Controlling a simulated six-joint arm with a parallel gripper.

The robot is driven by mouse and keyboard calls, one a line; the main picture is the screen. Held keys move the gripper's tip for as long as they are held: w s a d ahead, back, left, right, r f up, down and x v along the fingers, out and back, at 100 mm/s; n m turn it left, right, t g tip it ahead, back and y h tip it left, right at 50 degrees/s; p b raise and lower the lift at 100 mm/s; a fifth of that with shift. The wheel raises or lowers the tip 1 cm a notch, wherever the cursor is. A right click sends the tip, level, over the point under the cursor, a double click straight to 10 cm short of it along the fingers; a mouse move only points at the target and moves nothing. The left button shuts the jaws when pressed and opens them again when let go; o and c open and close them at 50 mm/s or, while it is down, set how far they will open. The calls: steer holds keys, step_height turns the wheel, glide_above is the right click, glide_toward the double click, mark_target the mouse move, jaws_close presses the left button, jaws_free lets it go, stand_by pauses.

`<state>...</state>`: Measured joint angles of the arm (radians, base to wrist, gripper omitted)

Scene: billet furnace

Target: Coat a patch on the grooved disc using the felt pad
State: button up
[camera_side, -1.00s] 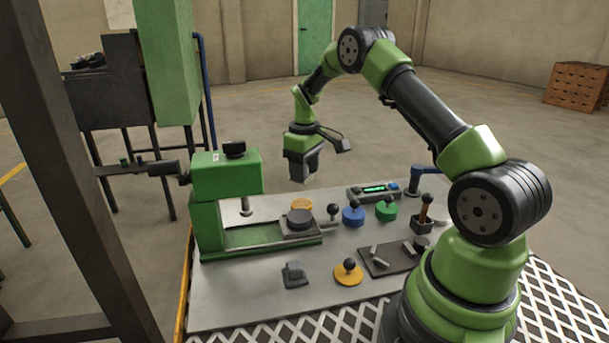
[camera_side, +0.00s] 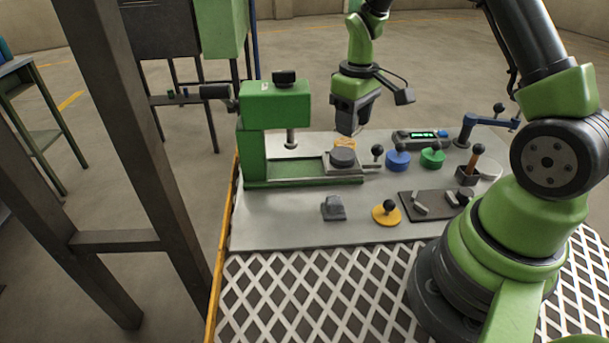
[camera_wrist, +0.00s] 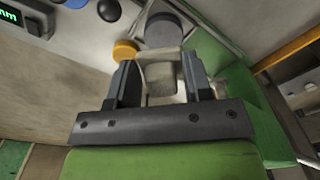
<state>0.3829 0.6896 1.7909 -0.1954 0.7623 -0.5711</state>
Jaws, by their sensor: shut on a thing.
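I cannot make out grooves on either disc.
The green press (camera_side: 275,108) stands left of my gripper. Blue (camera_side: 397,160), green (camera_side: 432,158) and yellow (camera_side: 386,213) knobbed pieces stand on the bench. A display box (camera_side: 418,139) is at the back. The front left of the bench (camera_side: 280,222) is clear.

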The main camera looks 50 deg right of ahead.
steer(key=s+a+r, duration=0.1)
steer(key=a+r, duration=0.2)
steer(key=a, duration=0.3)
steer(key=s+a+r, duration=0.2)
steer(key=a+r, duration=0.1)
steer(key=a, duration=0.3)
step_height(320, 180, up, 11)
steer(key=w+d+m, duration=0.4)
steer(key=d, duration=0.6)
steer(key=w+d+m, duration=0.4)
steer(key=d+m, duration=0.1)
steer(key=d, duration=0.4)
step_height(320, 180, down, 25)
steer(key=shift+w+r, duration=0.15)
steer(key=shift+f, duration=0.65)
stand_by(1.1)
steer(key=shift+r, duration=3.6)
